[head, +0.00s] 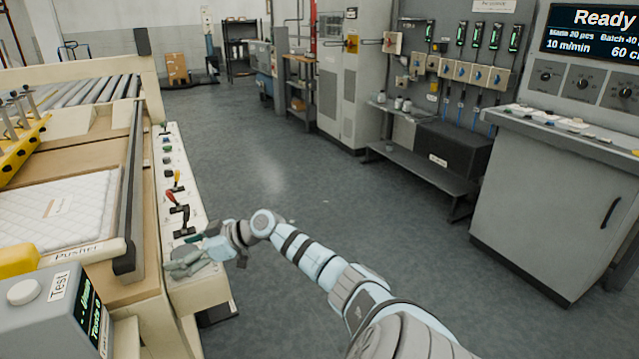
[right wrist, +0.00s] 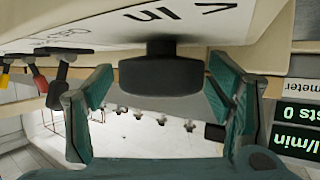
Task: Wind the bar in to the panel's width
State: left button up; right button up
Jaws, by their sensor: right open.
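The panel (head: 55,212) is a white quilted sheet lying flat on the brown table at the left. A long dark bar (head: 133,180) runs along the table's right side, beside the panel with a strip of brown table between them. My right gripper (head: 192,258) is at the near end of the white control strip. In the right wrist view, a black knob (right wrist: 160,74) sits between the open fingers of my right gripper (right wrist: 160,90), with gaps on both sides. Lettering and an arrow show beside the knob. My left gripper is not in view.
Levers with red and yellow handles (head: 172,197) stand on the control strip (head: 172,150) just beyond my right gripper. A grey Test box (head: 45,305) stands at the near left. A grey console (head: 560,200) stands at right. The floor between is clear.

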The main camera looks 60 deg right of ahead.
jog(key=w+r+p+v, duration=0.1)
jog(key=p+v, duration=1)
jog(key=v, duration=0.4)
pick_arm(q)
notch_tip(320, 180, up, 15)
jog(key=p, duration=0.6)
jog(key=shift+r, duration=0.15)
pick_arm(e)
jog(key=s+d+f+m+g+h, duration=0.1)
jog(key=s+f+m+g+h, duration=0.1)
jog(key=s+f, duration=0.7)
jog(key=s+d+f+m+g+h, duration=0.2)
jog(key=s+f, duration=0.7)
jog(key=f, duration=0.7)
jog(key=shift+s+d+f+m+g+h, duration=0.3)
jog(key=shift+m+g+h, duration=0.2)
jog(key=shift+g+h, duration=0.5)
